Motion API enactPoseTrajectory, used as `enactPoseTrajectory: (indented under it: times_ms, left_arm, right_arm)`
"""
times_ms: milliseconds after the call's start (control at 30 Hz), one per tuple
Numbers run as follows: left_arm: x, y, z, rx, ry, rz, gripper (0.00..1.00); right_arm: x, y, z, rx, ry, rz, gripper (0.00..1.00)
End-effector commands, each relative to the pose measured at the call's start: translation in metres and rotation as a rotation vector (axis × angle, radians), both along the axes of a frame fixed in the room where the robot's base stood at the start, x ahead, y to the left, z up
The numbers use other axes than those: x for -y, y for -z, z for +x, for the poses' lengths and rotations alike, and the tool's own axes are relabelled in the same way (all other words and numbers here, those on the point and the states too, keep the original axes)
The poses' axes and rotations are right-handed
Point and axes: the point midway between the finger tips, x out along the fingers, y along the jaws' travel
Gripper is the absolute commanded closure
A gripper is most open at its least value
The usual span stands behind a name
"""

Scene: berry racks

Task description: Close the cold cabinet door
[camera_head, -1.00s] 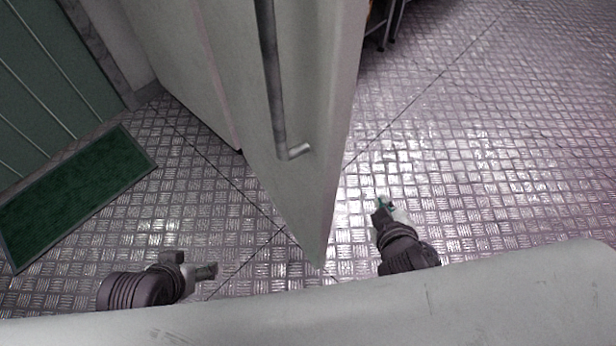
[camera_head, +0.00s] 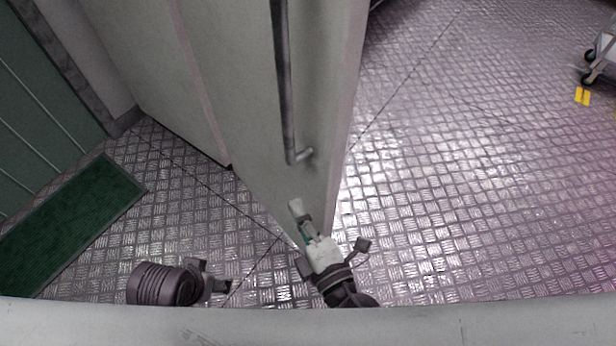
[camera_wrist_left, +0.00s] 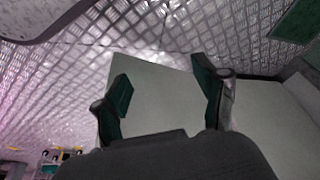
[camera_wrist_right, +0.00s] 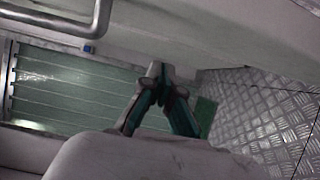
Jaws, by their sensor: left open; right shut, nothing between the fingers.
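The cold cabinet door (camera_head: 330,120) is a pale grey panel standing open, with a long metal bar handle (camera_head: 285,80) on the face turned left. My right gripper (camera_head: 297,208) is shut and empty, at the door's lower end below the handle; I cannot tell whether it touches the door. In the right wrist view its fingers (camera_wrist_right: 156,75) meet in front of the pale panel, with the handle (camera_wrist_right: 85,28) at upper left. My left gripper (camera_head: 226,287) is open and empty, low and left of the door. The door panel (camera_wrist_left: 160,95) shows between its fingers in the left wrist view.
The pale cabinet side (camera_head: 150,70) stands left of the door. A green mat (camera_head: 75,220) lies by a green wall door (camera_head: 40,90). A wheeled cart (camera_head: 604,55) and yellow floor mark (camera_head: 582,96) are at far right. The metal floor right of the door is clear.

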Motion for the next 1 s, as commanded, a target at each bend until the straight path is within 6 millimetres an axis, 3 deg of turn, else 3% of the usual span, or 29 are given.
enactPoseTrajectory:
  times_ms: [233,400,1000]
  left_arm:
    - [0.002,0.050,0.009,-0.030,0.005,0.004,0.29]
    - [0.002,0.068,0.010,-0.035,0.007,0.004,0.29]
    - [0.002,0.077,0.010,-0.038,0.008,0.004,0.29]
  right_arm:
    - [-0.017,-0.003,0.038,0.001,0.002,0.000,1.00]
    - [0.006,0.000,0.052,0.000,0.001,-0.004,1.00]
    - [0.018,0.001,0.060,-0.001,-0.001,0.000,1.00]
